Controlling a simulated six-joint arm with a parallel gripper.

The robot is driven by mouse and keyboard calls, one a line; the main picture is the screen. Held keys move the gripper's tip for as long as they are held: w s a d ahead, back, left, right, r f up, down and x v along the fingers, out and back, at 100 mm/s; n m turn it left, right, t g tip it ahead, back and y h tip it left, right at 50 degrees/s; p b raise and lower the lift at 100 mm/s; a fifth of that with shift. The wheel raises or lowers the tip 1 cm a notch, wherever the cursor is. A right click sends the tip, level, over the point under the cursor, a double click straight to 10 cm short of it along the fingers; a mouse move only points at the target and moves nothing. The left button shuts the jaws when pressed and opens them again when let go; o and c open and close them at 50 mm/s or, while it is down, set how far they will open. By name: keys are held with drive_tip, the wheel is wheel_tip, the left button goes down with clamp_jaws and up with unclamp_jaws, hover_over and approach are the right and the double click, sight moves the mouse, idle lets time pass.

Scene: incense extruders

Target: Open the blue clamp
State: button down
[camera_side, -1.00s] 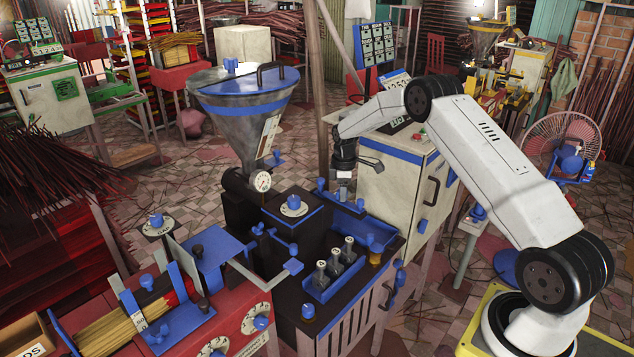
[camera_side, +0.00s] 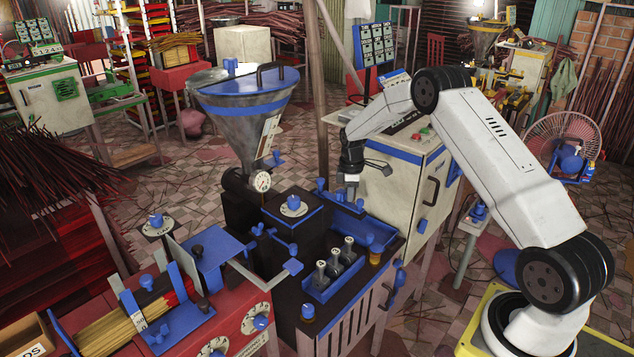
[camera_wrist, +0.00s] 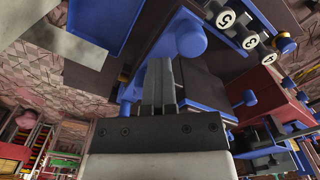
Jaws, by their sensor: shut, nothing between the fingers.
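My gripper (camera_side: 350,195) points down over the back of the black extruder (camera_side: 285,262). Its fingers (camera_wrist: 160,70) are together and empty in the wrist view. A blue handle with a round knob (camera_side: 320,186) stands just left of the fingers in the side view. In the wrist view, a large blue knob (camera_wrist: 190,42) lies just beyond the fingertips, and blue parts show behind them; contact cannot be told. A blue trough (camera_side: 346,222) lies below the gripper. Several blue fittings look alike, so I cannot tell for sure which is the clamp.
Numbered plungers (camera_side: 335,262) stand in a blue holder at the extruder's front. A steel hopper with a blue lid (camera_side: 247,95) rises at the back left. A pale cabinet (camera_side: 405,185) is close behind my gripper. A red bench (camera_side: 225,325) holds incense sticks at lower left.

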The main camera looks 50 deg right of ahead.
sight(347, 203)
drive_tip(key=shift+w+a+r, duration=0.15)
drive_tip(key=shift+w+r, duration=0.05)
drive_tip(key=shift+w, duration=0.25)
drive_tip(key=shift+c, duration=1.6)
unclamp_jaws()
drive_tip(key=shift+o, duration=0.6)
drive_tip(key=shift+s+f, duration=0.1)
drive_tip(key=shift+s, duration=0.05)
wheel_tip(347, 203, up, 8)
